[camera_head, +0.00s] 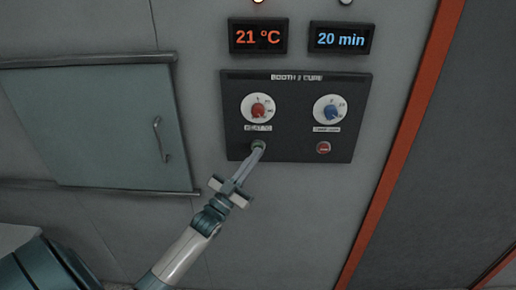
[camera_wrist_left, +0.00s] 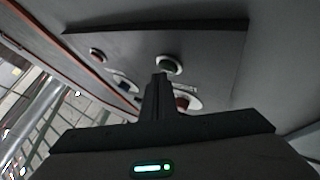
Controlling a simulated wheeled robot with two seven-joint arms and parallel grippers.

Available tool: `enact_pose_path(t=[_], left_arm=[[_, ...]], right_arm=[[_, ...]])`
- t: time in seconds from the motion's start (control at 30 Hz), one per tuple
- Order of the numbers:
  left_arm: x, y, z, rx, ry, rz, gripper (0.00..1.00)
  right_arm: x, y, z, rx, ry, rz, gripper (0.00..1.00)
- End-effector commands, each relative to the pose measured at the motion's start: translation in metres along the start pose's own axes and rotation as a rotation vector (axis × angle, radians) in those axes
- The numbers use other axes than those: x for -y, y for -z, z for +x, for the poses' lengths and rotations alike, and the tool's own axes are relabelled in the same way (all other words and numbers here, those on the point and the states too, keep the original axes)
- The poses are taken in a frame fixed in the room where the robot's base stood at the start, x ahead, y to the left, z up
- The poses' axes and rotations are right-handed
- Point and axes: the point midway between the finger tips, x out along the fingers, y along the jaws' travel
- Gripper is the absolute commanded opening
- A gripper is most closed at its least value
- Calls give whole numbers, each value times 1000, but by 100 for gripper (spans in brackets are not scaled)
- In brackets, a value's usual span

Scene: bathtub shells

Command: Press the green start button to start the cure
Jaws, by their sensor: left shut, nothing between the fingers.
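The green start button (camera_head: 258,144) sits at the lower left of the dark control panel (camera_head: 290,150), below the red-pointer dial. My left gripper (camera_head: 256,151) is shut and empty, its fingertips right at the button's lower edge in the head view. In the left wrist view the green button (camera_wrist_left: 169,65) with its pale ring shows just beyond the tips of the shut fingers (camera_wrist_left: 158,78). I cannot tell whether the tips touch it. My right gripper is not in view.
The panel also holds a red dial (camera_head: 258,108), a blue dial (camera_head: 332,111) and a red button (camera_head: 323,148). Above it, displays read 21 °C (camera_head: 258,37) and 20 min (camera_head: 340,39). A hatch (camera_head: 105,125) with a handle is at left.

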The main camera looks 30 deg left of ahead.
Motion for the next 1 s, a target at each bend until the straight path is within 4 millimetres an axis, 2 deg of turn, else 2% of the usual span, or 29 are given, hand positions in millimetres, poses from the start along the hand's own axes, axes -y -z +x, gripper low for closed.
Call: enact_pose_path(t=[0.73,1.0], left_arm=[[-7,8,-10,0,0,0,0],[-17,18,-23,0,0,-1,0]], right_arm=[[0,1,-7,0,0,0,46],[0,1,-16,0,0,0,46]])
